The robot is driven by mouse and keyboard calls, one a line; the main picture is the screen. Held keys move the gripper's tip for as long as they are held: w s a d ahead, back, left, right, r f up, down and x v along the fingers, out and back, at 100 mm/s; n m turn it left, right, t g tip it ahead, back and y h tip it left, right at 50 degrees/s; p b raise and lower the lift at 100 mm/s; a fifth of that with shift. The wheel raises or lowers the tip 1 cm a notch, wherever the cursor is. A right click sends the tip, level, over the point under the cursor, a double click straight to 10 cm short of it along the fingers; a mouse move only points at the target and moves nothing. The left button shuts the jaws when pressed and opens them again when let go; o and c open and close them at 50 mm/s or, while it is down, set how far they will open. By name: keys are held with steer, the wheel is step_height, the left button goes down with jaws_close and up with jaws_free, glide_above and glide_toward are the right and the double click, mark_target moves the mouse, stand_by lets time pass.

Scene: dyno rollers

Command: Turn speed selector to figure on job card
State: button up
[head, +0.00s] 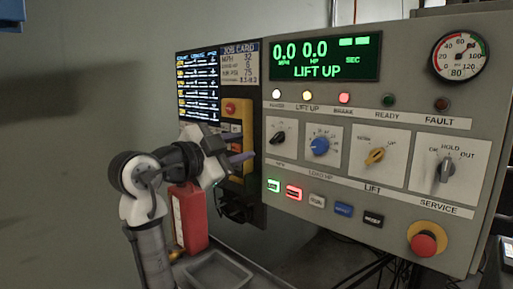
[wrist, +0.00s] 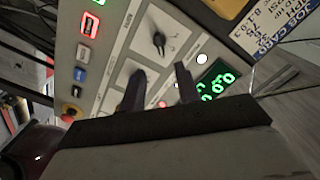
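The black selector knob (head: 278,138) sits at the upper left of the grey console's dial row, on a white plate labelled MPH beneath. It also shows in the wrist view (wrist: 159,42), ahead of the fingers; its exact setting is too small to read. The job card (head: 239,64) hangs left of the console and appears to read MPH 32. My gripper (head: 244,157) is in front of the panel, left of and below the black knob, apart from it. In the wrist view its two fingers (wrist: 160,86) are spread with nothing between them.
A blue knob (head: 319,146), a yellow knob (head: 375,156) and a grey service knob (head: 445,170) line the panel. Lit buttons (head: 293,193) and a red emergency button (head: 424,244) sit below. A red bottle (head: 188,218) and grey tray (head: 216,272) are under my arm.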

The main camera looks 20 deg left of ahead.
steer(key=shift+v, duration=1.55)
